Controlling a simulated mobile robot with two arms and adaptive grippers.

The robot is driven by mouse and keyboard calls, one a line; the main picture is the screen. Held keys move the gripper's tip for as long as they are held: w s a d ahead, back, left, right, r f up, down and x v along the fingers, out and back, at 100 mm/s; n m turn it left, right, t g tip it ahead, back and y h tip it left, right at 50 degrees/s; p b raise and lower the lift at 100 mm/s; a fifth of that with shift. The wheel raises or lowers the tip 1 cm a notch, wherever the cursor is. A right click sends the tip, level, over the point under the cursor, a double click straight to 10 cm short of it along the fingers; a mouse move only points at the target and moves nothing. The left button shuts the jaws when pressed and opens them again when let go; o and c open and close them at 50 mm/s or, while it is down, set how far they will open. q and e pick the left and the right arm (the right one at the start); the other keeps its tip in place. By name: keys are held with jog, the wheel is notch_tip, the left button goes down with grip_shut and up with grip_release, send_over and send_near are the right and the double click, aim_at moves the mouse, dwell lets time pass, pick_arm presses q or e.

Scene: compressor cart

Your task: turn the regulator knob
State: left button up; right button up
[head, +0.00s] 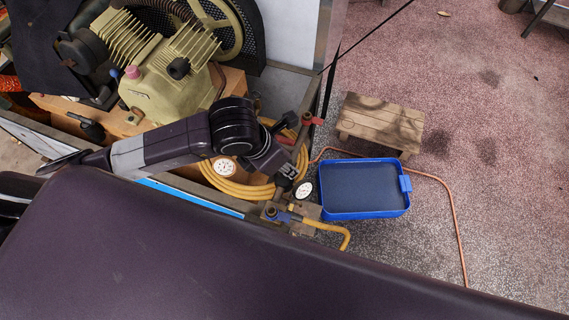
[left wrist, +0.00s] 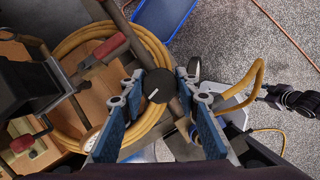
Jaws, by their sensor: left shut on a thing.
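The regulator knob (left wrist: 158,86) is a round black cap with a white mark, seen from above in the left wrist view. The two blue-padded fingers of my left gripper (left wrist: 159,84) stand on either side of it, shut on it near their tips. In the head view my left gripper (head: 286,178) reaches down at the cart's near right corner and hides the knob. A round white gauge (head: 304,190) sits just right of the gripper.
The compressor (head: 165,85) stands at the back left of the cart. A coiled yellow hose (head: 240,187) lies around the work spot. A blue tray (head: 408,184) and a wooden stool (head: 380,120) stand to the right.

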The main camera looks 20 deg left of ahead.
pick_arm(q)
jog(key=shift+n, duration=0.3)
dwell(0.4)
jog(key=o, duration=1.2)
jog(key=shift+c, duration=0.2)
jog(key=v, duration=0.7)
jog(key=shift+r, duration=0.3)
